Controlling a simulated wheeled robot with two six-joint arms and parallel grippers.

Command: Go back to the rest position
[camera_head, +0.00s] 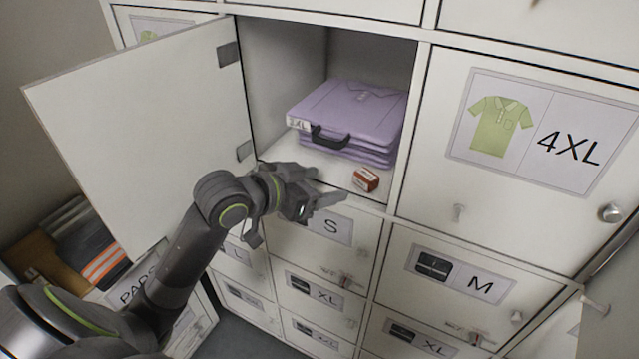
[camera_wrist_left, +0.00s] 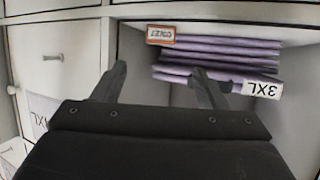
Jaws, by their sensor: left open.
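My left gripper (camera_head: 325,186) is open and empty in front of the lower edge of an open locker compartment. In the left wrist view its two fingers (camera_wrist_left: 158,84) stand apart with nothing between them. A stack of folded purple garments (camera_head: 352,118) with a size label and a black handle-like piece lies inside the compartment; the stack also shows in the left wrist view (camera_wrist_left: 215,58). My right gripper is not in view.
The compartment's door (camera_head: 150,120) stands open to the left, close beside my left arm. Shut doors marked 4XL (camera_head: 545,160), S and M surround the compartment, with projecting knobs and keys.

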